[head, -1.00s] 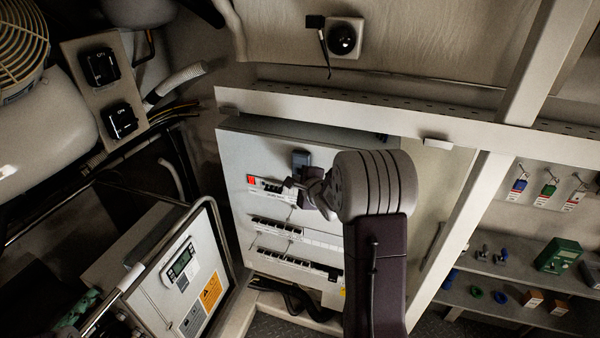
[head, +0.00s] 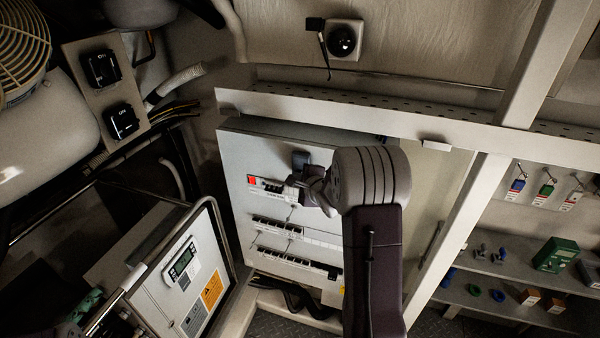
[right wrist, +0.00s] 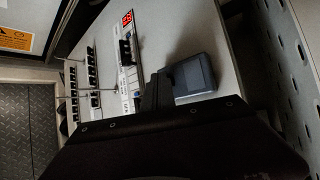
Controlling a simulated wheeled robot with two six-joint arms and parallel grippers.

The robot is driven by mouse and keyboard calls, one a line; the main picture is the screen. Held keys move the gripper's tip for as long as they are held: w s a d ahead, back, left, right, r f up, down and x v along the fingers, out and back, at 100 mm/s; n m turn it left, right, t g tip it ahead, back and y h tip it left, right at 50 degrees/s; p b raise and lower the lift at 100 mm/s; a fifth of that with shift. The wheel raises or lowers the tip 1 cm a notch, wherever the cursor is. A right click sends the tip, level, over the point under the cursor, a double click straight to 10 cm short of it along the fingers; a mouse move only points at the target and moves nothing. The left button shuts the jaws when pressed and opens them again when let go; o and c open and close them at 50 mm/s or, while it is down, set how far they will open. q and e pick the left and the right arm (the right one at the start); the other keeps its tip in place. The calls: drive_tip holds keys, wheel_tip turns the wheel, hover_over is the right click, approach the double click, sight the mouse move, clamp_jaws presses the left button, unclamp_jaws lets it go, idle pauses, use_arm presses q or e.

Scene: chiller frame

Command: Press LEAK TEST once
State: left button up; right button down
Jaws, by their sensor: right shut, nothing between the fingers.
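The pale distribution panel (head: 240,150) faces me in the middle of the head view. A small blue spot (right wrist: 137,94), perhaps a button, lies beside my fingers. I cannot read any LEAK TEST label. My right gripper (head: 295,181) is shut and empty, at the right end of the top row; its fingers (right wrist: 157,92) are close to the panel. I cannot tell whether they touch it. My left gripper is out of view.
A blue-grey box (right wrist: 190,76) sticks out of the panel right beside my fingers. Lower breaker rows (head: 278,228) lie below. A beam (head: 350,112) crosses above the panel. An open-framed control cabinet (head: 165,285) stands at left, and shelves (head: 500,265) at right.

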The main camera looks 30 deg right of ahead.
drive_tip(key=shift+d, duration=0.1)
idle(0.3)
drive_tip(key=shift+s+a, duration=0.45)
drive_tip(key=shift+a, duration=0.1)
drive_tip(key=s+a+b, duration=0.1)
drive_tip(key=s+a, duration=0.3)
drive_tip(key=shift+a, duration=0.35)
drive_tip(key=shift+d, duration=0.1)
